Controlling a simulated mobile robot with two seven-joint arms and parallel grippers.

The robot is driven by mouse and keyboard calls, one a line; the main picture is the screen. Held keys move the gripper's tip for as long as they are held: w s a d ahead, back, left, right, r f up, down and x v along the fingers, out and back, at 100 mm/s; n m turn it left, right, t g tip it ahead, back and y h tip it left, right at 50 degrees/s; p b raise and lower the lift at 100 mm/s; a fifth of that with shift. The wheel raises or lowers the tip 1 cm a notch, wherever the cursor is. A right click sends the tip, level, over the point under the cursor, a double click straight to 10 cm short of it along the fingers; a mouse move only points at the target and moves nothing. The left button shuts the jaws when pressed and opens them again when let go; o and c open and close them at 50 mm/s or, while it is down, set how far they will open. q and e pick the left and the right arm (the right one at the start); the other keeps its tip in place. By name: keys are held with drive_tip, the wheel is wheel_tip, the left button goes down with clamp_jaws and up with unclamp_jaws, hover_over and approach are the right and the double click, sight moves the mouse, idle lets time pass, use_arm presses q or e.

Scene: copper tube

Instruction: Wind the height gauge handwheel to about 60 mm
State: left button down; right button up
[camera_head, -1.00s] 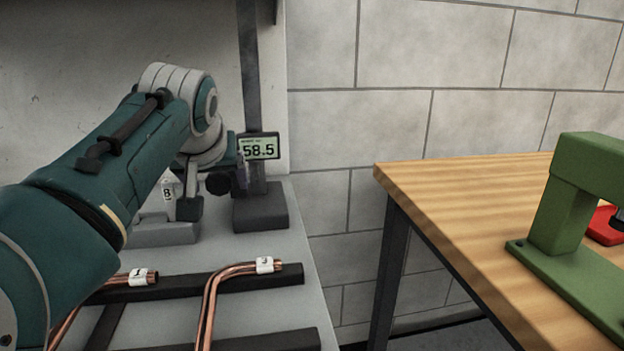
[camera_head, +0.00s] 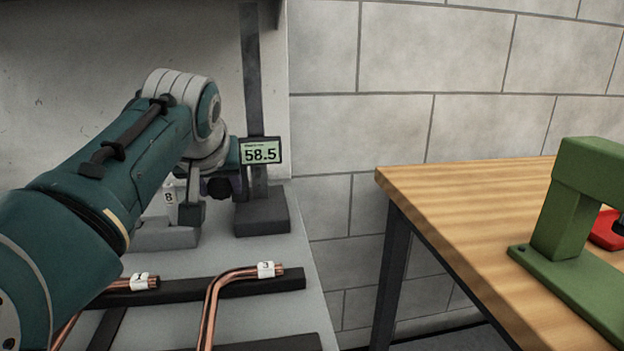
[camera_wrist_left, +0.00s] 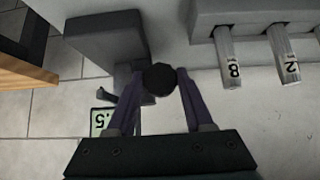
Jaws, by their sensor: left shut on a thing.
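The height gauge has a dark base (camera_head: 262,213), an upright dark column (camera_head: 249,70) and a display (camera_head: 260,151) that reads 58.5. Its dark round handwheel (camera_wrist_left: 160,79) sits between the fingertips of my left gripper (camera_wrist_left: 161,78) in the left wrist view, and the fingers are shut on it. In the head view my left arm reaches in from the left to the gauge, and the wrist hides most of the fingers and the handwheel. Part of the display (camera_wrist_left: 101,121) shows beside the fingers in the wrist view. My right gripper is not in view.
Copper tubes tagged 1 and 3 (camera_head: 210,305) lie on dark bars (camera_head: 262,285) on the grey bench. A grey block holding numbered pieces (camera_wrist_left: 232,68) stands close to my left gripper. A wooden table (camera_head: 450,215) with a green device (camera_head: 556,220) stands at the right.

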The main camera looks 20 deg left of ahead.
use_arm(q)
drive_tip(key=shift+d+m+g+y, duration=0.1)
drive_tip(key=shift+m+g+y, duration=0.3)
drive_tip(key=shift+y, duration=0.1)
drive_tip(key=shift+c, duration=1.5)
unclamp_jaws()
drive_tip(key=shift+s+d+r+p, duration=0.15)
drive_tip(key=shift+d+r+p, duration=0.05)
drive_tip(key=shift+r+p, duration=0.2)
drive_tip(key=p+v, duration=0.2)
drive_tip(key=v, duration=0.7)
drive_tip(key=shift+s, duration=0.2)
